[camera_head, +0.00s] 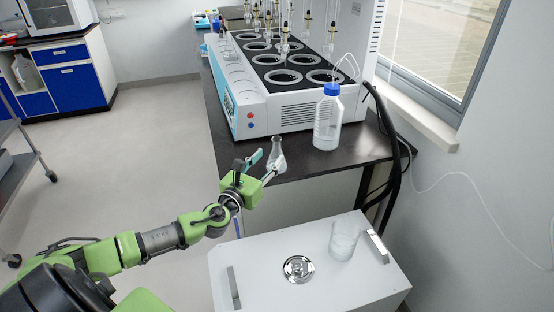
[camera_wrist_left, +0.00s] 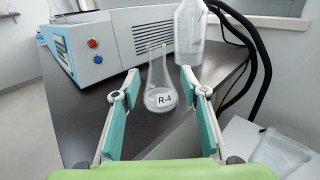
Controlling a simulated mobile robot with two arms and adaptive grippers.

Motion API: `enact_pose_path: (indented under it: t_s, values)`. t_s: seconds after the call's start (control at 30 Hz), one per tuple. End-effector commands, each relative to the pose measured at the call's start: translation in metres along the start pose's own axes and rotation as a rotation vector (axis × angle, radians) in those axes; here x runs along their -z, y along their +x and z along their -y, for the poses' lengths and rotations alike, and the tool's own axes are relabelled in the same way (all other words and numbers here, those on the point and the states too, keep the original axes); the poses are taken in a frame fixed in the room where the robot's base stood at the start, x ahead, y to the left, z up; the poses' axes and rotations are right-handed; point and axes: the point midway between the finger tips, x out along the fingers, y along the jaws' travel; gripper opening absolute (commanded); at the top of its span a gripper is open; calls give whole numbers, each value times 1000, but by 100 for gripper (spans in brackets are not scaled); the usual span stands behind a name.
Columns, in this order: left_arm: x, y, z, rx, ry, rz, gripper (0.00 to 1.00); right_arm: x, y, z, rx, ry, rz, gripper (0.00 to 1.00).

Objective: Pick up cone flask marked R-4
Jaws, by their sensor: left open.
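The clear cone flask marked R-4 (camera_wrist_left: 160,85) stands upright on the dark bench in the left wrist view, its label facing me. It also shows near the bench's front edge in the head view (camera_head: 276,152). My left gripper (camera_wrist_left: 161,84) is open, with its two teal-padded fingers on either side of the flask. A gap shows between each finger and the glass in the wrist view. In the head view the left gripper (camera_head: 264,166) is at the bench edge, partly covering the flask's lower part. My right gripper is not in view.
The multi distiller (camera_head: 291,100) stands behind the flask. A blue-capped bottle (camera_head: 328,118) is close on its right. Black hoses (camera_head: 396,150) hang at the bench's right end. A white box (camera_head: 262,265) with a beaker (camera_head: 343,240) on top stands in front.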

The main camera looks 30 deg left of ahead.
Motion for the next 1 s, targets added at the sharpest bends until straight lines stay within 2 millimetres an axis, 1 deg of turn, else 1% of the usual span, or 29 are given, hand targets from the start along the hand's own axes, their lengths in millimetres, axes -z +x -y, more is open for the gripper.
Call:
enact_pose_path:
  t_s: [0.03, 0.1, 0.3, 0.37, 0.6, 0.7, 0.8, 1.0]
  values:
    - [0, 7, -1, -2, -1, 1, 40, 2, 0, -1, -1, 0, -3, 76]
    - [0, 14, 0, -2, -1, 1, 40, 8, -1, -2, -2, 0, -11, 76]
    - [0, 24, 0, -1, 0, -1, 40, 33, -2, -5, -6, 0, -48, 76]
    - [-1, 28, -1, -1, -1, 0, 40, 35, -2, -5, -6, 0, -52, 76]
    - [-1, 60, -4, -2, -2, 1, 40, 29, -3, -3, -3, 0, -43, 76]
    - [0, 69, -4, 0, -1, 0, 40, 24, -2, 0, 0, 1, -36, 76]
    - [0, 73, -4, 0, -1, 0, 40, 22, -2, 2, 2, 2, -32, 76]
    - [0, 73, -4, 0, -1, -1, 40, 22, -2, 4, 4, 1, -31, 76]
